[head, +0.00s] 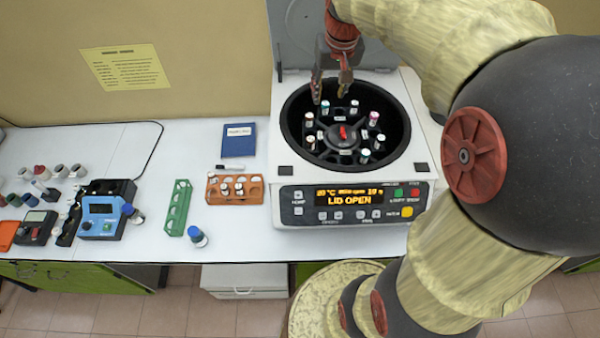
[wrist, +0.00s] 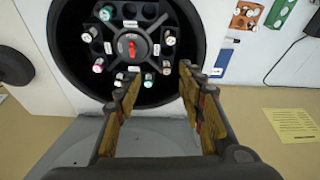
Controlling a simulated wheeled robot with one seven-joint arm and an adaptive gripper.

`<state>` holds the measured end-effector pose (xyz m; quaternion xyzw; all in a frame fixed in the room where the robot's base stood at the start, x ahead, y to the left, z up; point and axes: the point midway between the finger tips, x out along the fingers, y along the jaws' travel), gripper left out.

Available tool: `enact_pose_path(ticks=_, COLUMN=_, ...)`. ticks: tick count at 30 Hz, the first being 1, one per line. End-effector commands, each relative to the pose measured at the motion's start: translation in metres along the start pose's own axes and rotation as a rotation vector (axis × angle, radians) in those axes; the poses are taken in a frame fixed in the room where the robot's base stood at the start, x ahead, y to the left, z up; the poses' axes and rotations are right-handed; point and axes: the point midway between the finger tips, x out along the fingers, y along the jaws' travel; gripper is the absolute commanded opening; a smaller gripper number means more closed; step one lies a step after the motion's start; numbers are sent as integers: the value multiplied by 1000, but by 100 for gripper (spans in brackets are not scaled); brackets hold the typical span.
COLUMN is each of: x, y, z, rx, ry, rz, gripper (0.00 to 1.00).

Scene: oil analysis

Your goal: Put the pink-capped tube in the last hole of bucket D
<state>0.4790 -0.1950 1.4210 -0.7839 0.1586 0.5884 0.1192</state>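The pink-capped tube (head: 374,116) stands in the rotor of the open centrifuge (head: 290,172), on the right side in the head view. In the wrist view the pink cap (wrist: 98,66) is at the rotor's left. Several other capped tubes stand around the red centre knob (head: 343,132). Small white labels mark the buckets, but their letters are too small to read, so I cannot tell which is bucket D. My gripper (head: 330,96) is above the back edge of the rotor bowl, fingers apart, with nothing visible between them. It also shows in the wrist view (wrist: 158,80).
The raised lid (head: 300,40) stands behind the bowl. Left of the centrifuge are an orange rack (head: 248,190) with several tubes, a green rack (head: 177,215), a blue-capped tube (head: 197,236) and a blue book (head: 239,140). A blue device (head: 102,217) sits farther left.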

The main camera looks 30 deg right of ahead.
Motion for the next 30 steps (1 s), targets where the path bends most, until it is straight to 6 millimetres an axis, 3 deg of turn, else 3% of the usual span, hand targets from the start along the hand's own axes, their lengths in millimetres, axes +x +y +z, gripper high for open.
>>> enact_pose_path(ticks=1, x=-16, y=-19, z=19, rx=-38, ry=24, rz=-11, gripper=39)
enact_pose_path(ticks=6, x=-48, y=-63, z=83, rx=-145, ry=82, rz=-48, gripper=39)
enact_pose_path(ticks=12, x=-67, y=-95, z=163, rx=-265, ry=148, rz=-98, gripper=39)
enact_pose_path(ticks=16, x=-68, y=-104, z=203, rx=-323, ry=181, rz=-127, gripper=39)
enact_pose_path(ticks=21, x=-67, y=-108, z=230, rx=-364, ry=203, rz=-148, gripper=39)
enact_pose_path(ticks=30, x=-66, y=-108, z=235, rx=-371, ry=205, rz=-151, gripper=39)
